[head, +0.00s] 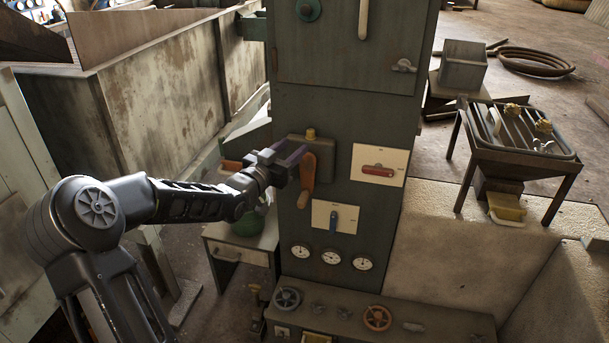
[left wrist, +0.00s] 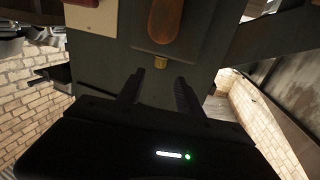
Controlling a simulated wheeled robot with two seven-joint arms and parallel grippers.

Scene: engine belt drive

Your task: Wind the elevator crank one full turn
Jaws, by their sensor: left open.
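The elevator crank shows as an orange-brown arm (head: 306,182) on a dark box (head: 318,156) on the front of the green cabinet. A brass knob (head: 310,133) sits on top of this box. My left gripper (head: 292,160) is at the upper left of the crank arm, partly in front of the box. In the left wrist view its two fingers (left wrist: 158,90) are apart with nothing seen between them. The crank arm (left wrist: 166,18) and brass knob (left wrist: 160,63) lie beyond the fingertips there. I cannot tell whether the gripper touches the crank. My right gripper is out of view.
A red-handled switch plate (head: 379,166), a blue-handled plate (head: 335,216) and several gauges (head: 331,258) are on the cabinet. Handwheels (head: 377,318) stand on the ledge below. An orange piece (head: 232,166) shows behind my wrist. A rusty bin wall (head: 160,95) borders the left.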

